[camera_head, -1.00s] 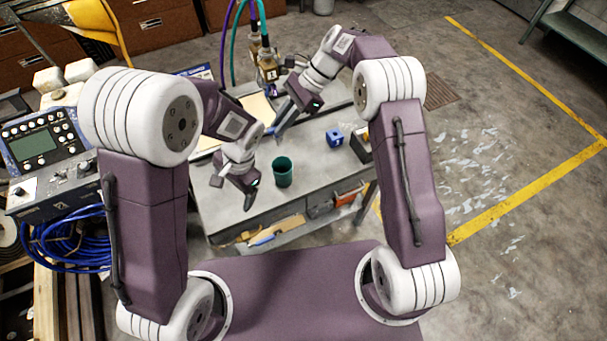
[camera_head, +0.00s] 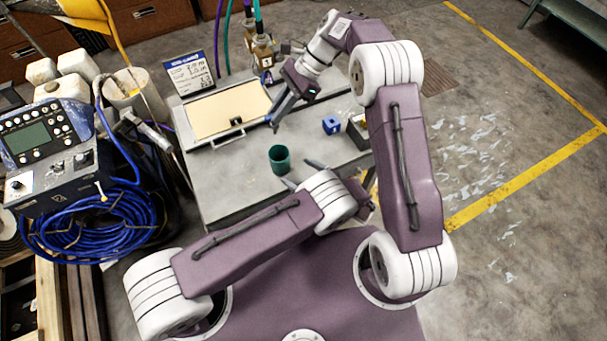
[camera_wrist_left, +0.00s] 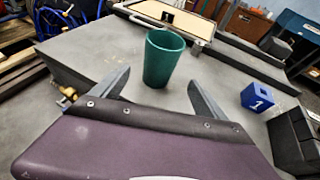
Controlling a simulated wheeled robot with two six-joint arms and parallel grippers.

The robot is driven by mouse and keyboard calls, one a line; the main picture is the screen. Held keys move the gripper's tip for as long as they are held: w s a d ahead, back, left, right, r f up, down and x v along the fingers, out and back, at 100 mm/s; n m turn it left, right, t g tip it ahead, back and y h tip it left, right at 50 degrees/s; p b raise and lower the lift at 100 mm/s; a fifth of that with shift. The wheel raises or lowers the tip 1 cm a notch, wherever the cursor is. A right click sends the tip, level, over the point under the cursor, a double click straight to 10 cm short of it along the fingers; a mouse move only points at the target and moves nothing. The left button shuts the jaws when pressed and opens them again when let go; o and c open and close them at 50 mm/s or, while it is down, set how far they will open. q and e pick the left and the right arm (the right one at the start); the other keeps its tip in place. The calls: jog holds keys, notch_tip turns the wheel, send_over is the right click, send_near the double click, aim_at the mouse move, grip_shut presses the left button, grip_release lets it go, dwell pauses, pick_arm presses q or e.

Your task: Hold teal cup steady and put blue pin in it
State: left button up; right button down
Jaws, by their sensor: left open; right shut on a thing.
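The teal cup (camera_head: 280,160) stands upright on the grey bench; it also shows in the left wrist view (camera_wrist_left: 163,58). My left gripper (camera_head: 295,171) is open at the near side of the cup. In the left wrist view its two fingers (camera_wrist_left: 159,80) point at the cup from either side, the cup's base between or just beyond the fingertips; contact cannot be told. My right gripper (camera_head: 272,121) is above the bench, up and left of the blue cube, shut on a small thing. A little blue shows at its tips, seemingly the blue pin, mostly hidden by the fingers.
A blue cube marked 1 (camera_head: 331,125) and a dark block (camera_head: 357,131) sit right of the cup. A cream board (camera_head: 228,108) in a metal frame lies behind, with a sign (camera_head: 189,74) beyond. A control box with blue hose stands left. Bench around the cup is clear.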

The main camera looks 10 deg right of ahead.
aim_at(275, 159)
pick_arm(q)
jog(key=x, duration=1)
jog(key=shift+a+f, duration=0.1)
jog(key=shift+f, duration=0.05)
jog(key=c, duration=1.4)
jog(key=shift+c, duration=0.3)
pick_arm(e)
notch_tip(275, 159, down, 13)
